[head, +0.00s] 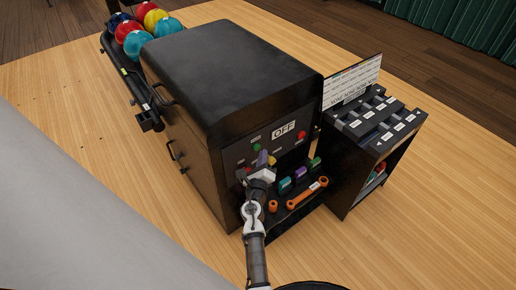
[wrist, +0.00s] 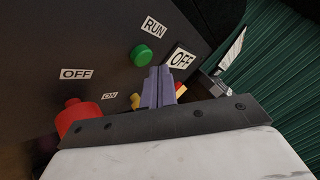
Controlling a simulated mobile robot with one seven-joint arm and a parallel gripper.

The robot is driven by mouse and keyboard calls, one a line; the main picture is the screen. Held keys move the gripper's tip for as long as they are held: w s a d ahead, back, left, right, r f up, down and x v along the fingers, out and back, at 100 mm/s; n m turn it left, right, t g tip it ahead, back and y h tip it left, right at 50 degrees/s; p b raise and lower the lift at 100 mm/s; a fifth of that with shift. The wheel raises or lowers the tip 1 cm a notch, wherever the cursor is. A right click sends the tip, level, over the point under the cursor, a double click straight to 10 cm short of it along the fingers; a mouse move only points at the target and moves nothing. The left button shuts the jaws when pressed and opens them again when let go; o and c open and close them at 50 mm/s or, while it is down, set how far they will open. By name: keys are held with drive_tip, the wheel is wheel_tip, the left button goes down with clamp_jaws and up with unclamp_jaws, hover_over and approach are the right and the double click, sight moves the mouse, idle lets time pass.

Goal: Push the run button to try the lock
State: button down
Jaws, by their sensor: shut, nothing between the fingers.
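The run button is a round green button (wrist: 142,56) beside a RUN label (wrist: 153,27) on the dark panel in the wrist view. In the head view a green button (head: 255,147) shows on the panel of the black machine (head: 225,75). My gripper (head: 263,157) is in front of the panel, just below the green button. Its grey-purple fingers (wrist: 160,74) are together and empty in the wrist view, their tips close below and right of the button. I cannot tell whether they touch the panel. An OFF sign (head: 284,129) is on the panel.
A red knob (wrist: 78,117) near OFF and ON labels and a small yellow part (wrist: 135,101) sit close to the fingers. A tray below holds an orange wrench (head: 307,194) and coloured parts. A dark cabinet (head: 352,180) stands right. Balls (head: 130,32) rest on a rack behind.

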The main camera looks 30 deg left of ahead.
drive_tip(key=shift+a, duration=0.1)
idle(0.4)
drive_tip(key=shift+w+a, duration=0.15)
drive_tip(key=shift+a, duration=0.15)
drive_tip(key=shift+w+a, duration=0.2)
drive_tip(key=shift+a, duration=0.35)
idle(0.9)
drive_tip(key=shift+s+d, duration=0.35)
drive_tip(key=shift+d, duration=0.55)
drive_tip(key=shift+s+d, duration=0.3)
drive_tip(key=shift+d, duration=0.5)
drive_tip(key=shift+s+d, duration=0.3)
drive_tip(key=shift+d, duration=0.45)
drive_tip(key=shift+s+d, duration=0.3)
drive_tip(key=shift+d, duration=0.5)
